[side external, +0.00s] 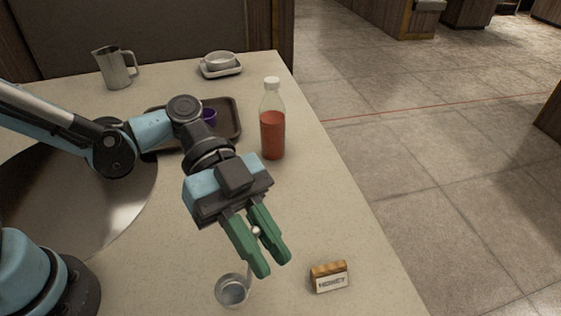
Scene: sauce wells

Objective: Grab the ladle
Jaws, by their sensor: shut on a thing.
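The metal ladle (232,290) is in the side external view near the front of the table, with its round bowl low and its thin handle rising up and right. My gripper (271,264) has green fingers pointing down, and they are shut on the ladle's handle. A small round end of the handle shows between the fingers. The rest of the handle is partly hidden by the fingers. I cannot tell whether the bowl touches the table.
A small "HONEY" sign (329,277) stands right of my gripper. A bottle of red sauce (272,135) stands behind it. A dark tray (232,134) with a purple cup (209,116), a metal pitcher (114,70) and stacked dishes (220,66) are farther back. The table's right edge is close.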

